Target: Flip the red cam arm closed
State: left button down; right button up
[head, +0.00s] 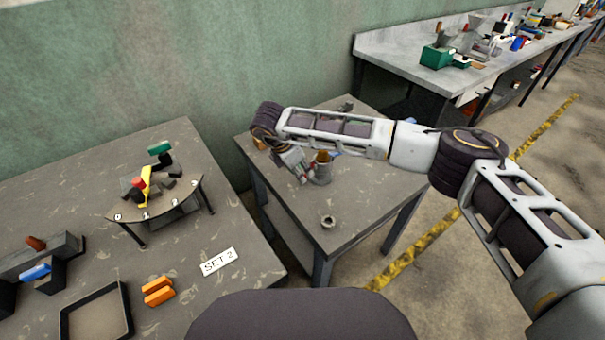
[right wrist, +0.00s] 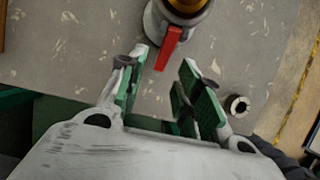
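The red cam arm (right wrist: 168,48) shows in the right wrist view, sticking out from the side of a grey coupling (right wrist: 178,15) with a brass-coloured top. The coupling (head: 320,172) also stands upright on the small middle table in the head view. My right gripper (right wrist: 165,64) is open, its two green-padded fingers on either side of the red arm's free end with gaps to both. I cannot tell how far above or below the arm the fingertips are. In the head view my right gripper (head: 295,165) is left of the coupling. My left gripper is not in view.
A small grey ring (head: 328,221) lies on the middle table (head: 365,205). The left table carries a half-round stand (head: 130,208) with coloured clamps, a black tray (head: 97,312), orange blocks (head: 158,291) and a "SET 2" card (head: 219,261). The middle table's front is mostly clear.

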jog(key=shift+x, duration=1.3)
jog(key=shift+c, duration=0.3)
grip_shut()
